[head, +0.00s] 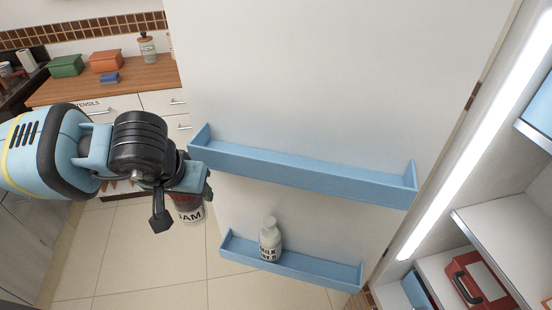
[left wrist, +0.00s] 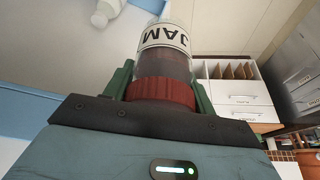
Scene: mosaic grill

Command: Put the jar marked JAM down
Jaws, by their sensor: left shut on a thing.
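The jar marked JAM (head: 189,211) has dark red contents, a white label and a red lid. My left gripper (head: 196,188) is shut on it and holds it in the air, left of the blue door shelves. In the left wrist view the jar (left wrist: 164,58) sits between the green fingers (left wrist: 160,88), with the lid end nearest the gripper and the label upside down. In the head view the arm and gripper hide the jar's upper part. My right gripper is not in view.
An open white fridge door (head: 330,80) bears an empty upper blue shelf (head: 300,174) and a lower blue shelf (head: 318,271) holding a milk bottle (head: 269,240) near its left end. The lit fridge interior (head: 500,230) is right. A wooden counter (head: 140,76) with boxes stands behind left.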

